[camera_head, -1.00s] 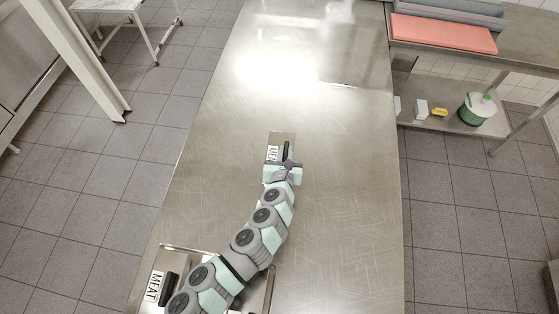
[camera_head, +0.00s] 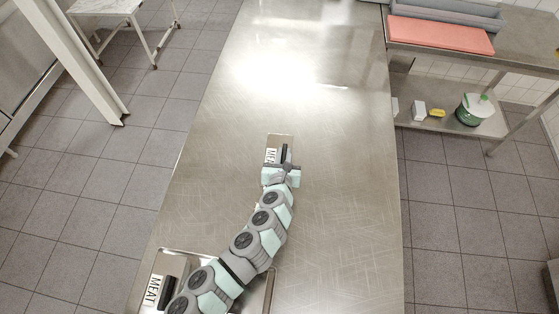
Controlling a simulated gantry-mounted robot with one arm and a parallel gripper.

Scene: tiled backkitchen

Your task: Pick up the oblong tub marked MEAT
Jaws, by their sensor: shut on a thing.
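A narrow steel tub (camera_head: 280,138) with a white label, on which "MEA" can be read, sits at the middle of the steel table. A dark upright handle (camera_head: 285,151) shows on its right side. My gripper (camera_head: 286,163) is at the near end of this tub and shut on its handle. My gripper and wrist hide the tub's near part, and I cannot tell whether it touches the table. A second, wider steel container (camera_head: 180,256) with a label marked MEAT (camera_head: 152,290) and a dark handle lies at the bottom left, partly hidden under my arm.
The steel table (camera_head: 340,200) is clear to the right of and beyond the narrow tub. At the right, another bench holds a red board (camera_head: 440,34) and a grey tray (camera_head: 455,10). Its lower shelf carries a green-and-white container (camera_head: 475,109) and a yellow item (camera_head: 437,113).

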